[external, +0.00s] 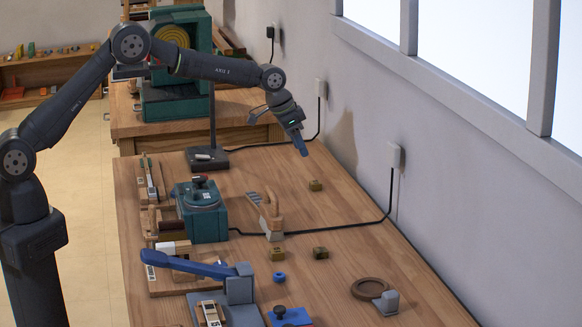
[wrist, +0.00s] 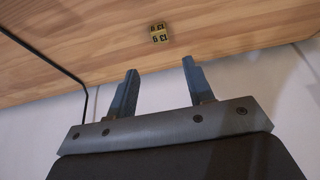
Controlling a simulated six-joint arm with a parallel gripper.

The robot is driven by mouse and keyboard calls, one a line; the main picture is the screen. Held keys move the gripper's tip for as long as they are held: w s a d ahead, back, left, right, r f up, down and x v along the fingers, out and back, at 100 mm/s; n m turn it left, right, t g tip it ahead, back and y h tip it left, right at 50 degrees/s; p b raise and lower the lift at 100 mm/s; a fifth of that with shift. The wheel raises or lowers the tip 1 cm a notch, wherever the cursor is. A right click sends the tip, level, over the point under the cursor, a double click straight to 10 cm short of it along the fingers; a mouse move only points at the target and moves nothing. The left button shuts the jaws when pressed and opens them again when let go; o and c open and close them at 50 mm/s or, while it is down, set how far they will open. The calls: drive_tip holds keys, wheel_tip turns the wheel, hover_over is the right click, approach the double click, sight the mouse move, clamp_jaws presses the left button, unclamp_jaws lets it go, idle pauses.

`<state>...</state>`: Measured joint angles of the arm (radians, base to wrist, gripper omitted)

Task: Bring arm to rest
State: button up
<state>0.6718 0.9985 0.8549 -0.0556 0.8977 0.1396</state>
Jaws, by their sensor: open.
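My gripper (external: 301,146) hangs from my raised arm above the far right part of the wooden bench, close to the wall. In the wrist view my gripper (wrist: 159,82) shows two blue-grey fingers spread apart with nothing between them. Below and beyond the fingertips a small brass-coloured block (wrist: 159,33) with dark markings lies on the wood. A small brass block (external: 315,185) also lies on the bench below my gripper in the external view. The gripper is clear of the bench surface. No piano keys can be made out for certain.
A teal machine (external: 203,211), a wooden-handled tool (external: 267,214) and a blue lever device (external: 190,264) stand on the bench. More small blocks (external: 320,253) and a round brown dish (external: 370,288) lie nearer. A black cable (external: 340,226) crosses the bench to the wall.

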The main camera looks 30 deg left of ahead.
sight(316, 182)
drive_tip(key=shift+s+a+r, duration=0.1)
drive_tip(key=shift+r, duration=0.2)
drive_tip(key=shift+f, duration=0.1)
drive_tip(key=x, duration=1.2)
idle(0.3)
